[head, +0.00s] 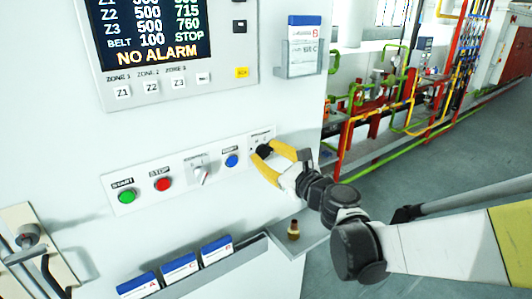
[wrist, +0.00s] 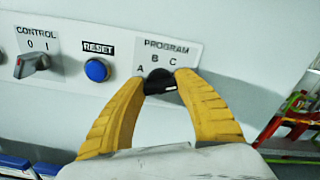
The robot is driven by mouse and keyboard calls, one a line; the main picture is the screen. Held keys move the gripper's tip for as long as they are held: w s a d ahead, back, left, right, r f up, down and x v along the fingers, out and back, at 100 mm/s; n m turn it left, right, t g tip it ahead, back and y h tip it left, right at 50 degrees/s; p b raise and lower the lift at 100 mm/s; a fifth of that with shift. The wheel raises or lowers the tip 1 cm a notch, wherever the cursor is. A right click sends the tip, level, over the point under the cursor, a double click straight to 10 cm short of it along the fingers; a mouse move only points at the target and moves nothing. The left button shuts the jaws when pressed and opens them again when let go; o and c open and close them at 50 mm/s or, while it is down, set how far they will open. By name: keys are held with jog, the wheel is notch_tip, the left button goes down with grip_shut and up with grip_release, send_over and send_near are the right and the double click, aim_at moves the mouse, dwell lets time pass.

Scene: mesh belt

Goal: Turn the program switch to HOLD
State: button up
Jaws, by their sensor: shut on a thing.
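The program switch (head: 263,151) is a black knob at the right end of the white button panel. In the wrist view the switch (wrist: 161,86) sits under the label PROGRAM, with the letters A, B and C around its top. I can read no HOLD mark; the knob's lower part and sides are hidden by my gripper. My gripper (head: 259,155), with yellow fingers, is shut on the knob, one finger on each side. It also shows in the wrist view (wrist: 163,82). A light mark shows on the knob's front, but its pointing direction is unclear.
Left of the switch are the blue RESET button (wrist: 97,69), the grey CONTROL switch (wrist: 33,64), the red STOP button (head: 163,184) and the green START button (head: 127,197). A display (head: 150,40) reads NO ALARM. A ledge (head: 310,236) with a small brass object (head: 293,230) lies below.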

jog(key=o, duration=1.2)
jog(key=shift+s, duration=0.1)
jog(key=v, duration=1.1)
jog(key=shift+s+d, duration=0.25)
jog(key=shift+d, duration=0.05)
